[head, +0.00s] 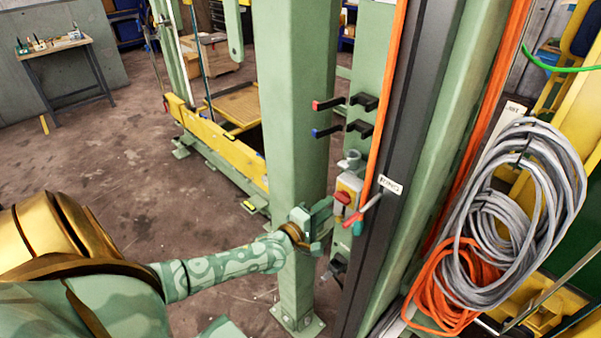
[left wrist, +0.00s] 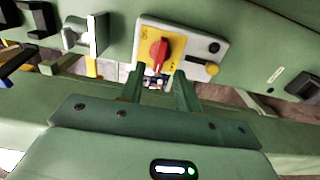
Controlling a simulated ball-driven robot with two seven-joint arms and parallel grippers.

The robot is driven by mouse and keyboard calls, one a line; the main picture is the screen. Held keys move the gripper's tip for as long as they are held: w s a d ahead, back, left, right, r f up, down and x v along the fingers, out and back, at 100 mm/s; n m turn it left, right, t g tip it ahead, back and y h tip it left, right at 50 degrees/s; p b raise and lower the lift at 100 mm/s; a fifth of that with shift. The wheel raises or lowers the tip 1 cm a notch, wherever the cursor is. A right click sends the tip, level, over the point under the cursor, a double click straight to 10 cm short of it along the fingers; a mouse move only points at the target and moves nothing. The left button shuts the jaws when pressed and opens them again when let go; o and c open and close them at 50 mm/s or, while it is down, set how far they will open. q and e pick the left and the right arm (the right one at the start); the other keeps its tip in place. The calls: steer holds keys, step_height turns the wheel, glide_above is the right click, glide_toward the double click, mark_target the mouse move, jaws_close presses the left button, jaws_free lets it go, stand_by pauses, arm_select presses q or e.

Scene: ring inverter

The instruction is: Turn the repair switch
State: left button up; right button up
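The switch is a red rotary knob on a yellow plate, fixed to a small light box on the green post. In the head view the red knob (head: 343,198) is just up and right of my left gripper (head: 322,222). In the left wrist view the knob (left wrist: 158,52) shows upright, straight ahead between the two fingertips (left wrist: 159,72). The fingers are apart with nothing between them, and the knob appears beyond their tips. Whether a fingertip touches the box is not clear. My right gripper is not in view.
Red and blue tipped black hooks (head: 328,105) stick out above the switch. An orange cable (head: 384,100) runs down close to its right. Coiled grey cables (head: 530,190) hang further right. A thick green column (head: 295,110) stands just left of the switch.

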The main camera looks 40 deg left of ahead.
arm_select(q)
steer(key=s+a, duration=0.1)
steer(key=s, duration=1.1)
steer(key=shift+s, duration=0.25)
